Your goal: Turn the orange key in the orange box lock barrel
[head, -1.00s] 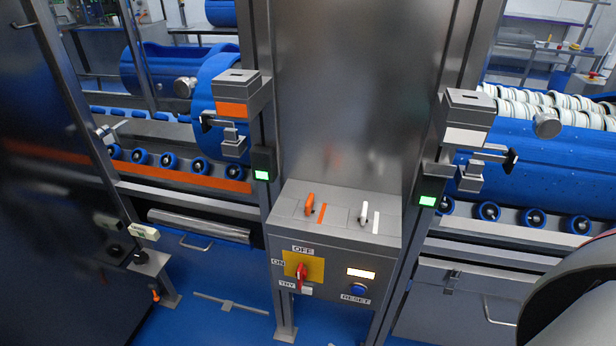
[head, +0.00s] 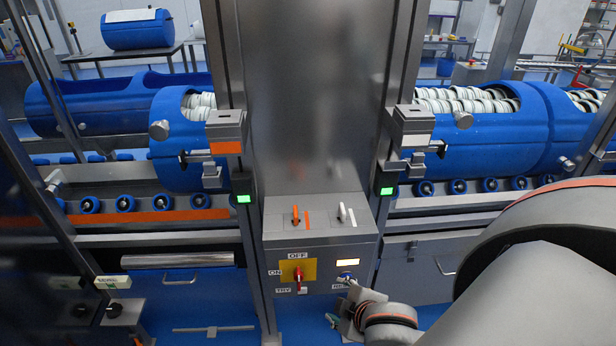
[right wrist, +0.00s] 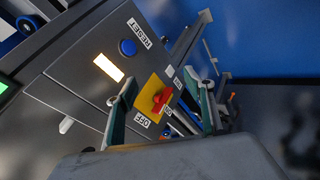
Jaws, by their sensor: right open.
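The orange key (head: 295,215) stands upright in the sloped top of the grey control box (head: 320,257), beside an orange stripe. A white key (head: 342,213) stands to its right beside a white stripe. A grey box with an orange band (head: 226,132) is fixed on the left post; which barrel is meant I cannot tell. My right gripper (head: 342,301) is open and empty, low in front of the control box near the reset button. In the right wrist view its two fingers (right wrist: 160,80) frame the red rotary switch on a yellow plate (right wrist: 157,98). My left gripper is not in view.
The red switch (head: 298,273) and blue reset button (head: 345,276) are on the box front. Steel posts stand at both sides of the box. Blue tubs (head: 480,137) with white rings lie on rollers behind. A similar box with a white band (head: 411,138) is on the right post.

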